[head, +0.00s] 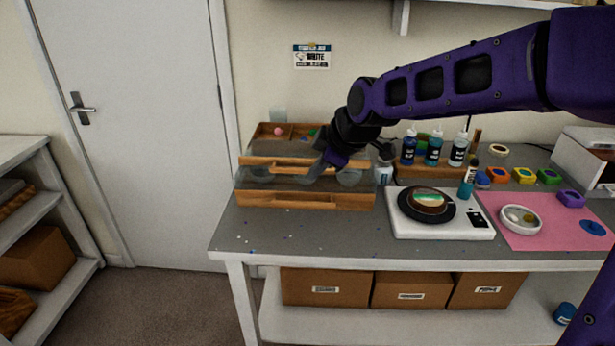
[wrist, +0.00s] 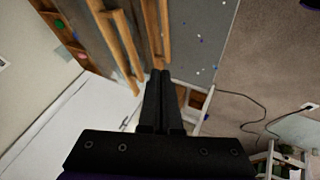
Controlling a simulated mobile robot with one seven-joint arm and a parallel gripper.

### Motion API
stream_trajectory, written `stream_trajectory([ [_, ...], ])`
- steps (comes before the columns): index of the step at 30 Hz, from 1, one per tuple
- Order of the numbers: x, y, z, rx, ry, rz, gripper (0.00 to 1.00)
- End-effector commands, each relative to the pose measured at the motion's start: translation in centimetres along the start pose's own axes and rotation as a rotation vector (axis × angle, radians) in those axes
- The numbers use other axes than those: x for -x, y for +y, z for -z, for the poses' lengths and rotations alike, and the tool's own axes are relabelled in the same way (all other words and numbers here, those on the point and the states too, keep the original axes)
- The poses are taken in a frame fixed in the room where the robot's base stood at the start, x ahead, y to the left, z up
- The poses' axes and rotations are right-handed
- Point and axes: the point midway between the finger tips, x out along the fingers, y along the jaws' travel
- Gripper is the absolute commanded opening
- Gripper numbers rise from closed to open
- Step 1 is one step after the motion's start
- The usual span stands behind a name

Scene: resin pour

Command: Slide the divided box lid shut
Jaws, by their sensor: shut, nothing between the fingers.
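The divided box (head: 305,200) is wooden and stands at the back left of the table. Pink and green items show in its open rear compartments. Its lid (head: 262,162) looks clear with a wooden bar across; it covers the front part, leaving the rear uncovered.
A white scale (head: 455,228) with a black round plate stands right of the box. Several bottles (head: 433,147) stand in a rack behind it. A pink mat (head: 545,235) holds a white dish (head: 520,219). The table front (head: 300,235) is clear except for small specks.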

Motion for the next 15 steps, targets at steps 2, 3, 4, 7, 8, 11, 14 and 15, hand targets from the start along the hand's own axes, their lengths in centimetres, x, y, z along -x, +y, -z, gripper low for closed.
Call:
stream_trajectory([
  [2, -1.3, -0.3, 0.0, 0.002, 0.002, 0.003, 0.0],
  [3, -1.8, -0.2, 0.0, 0.002, 0.002, 0.003, 0.0],
  [4, -2.1, -0.2, 0.0, 0.002, 0.003, 0.003, 0.0],
  [7, -3.4, -0.3, 0.0, 0.003, 0.002, 0.003, 0.0],
  [8, -3.8, -0.3, 0.0, 0.003, 0.002, 0.004, 0.0],
  [11, -5.1, -0.2, 0.0, 0.002, 0.003, 0.003, 0.0],
  [14, -6.3, 0.0, 0.1, 0.001, 0.003, 0.002, 0.0],
  [15, -6.5, 0.8, 0.1, 0.0, 0.004, 0.001, 0.0],
])
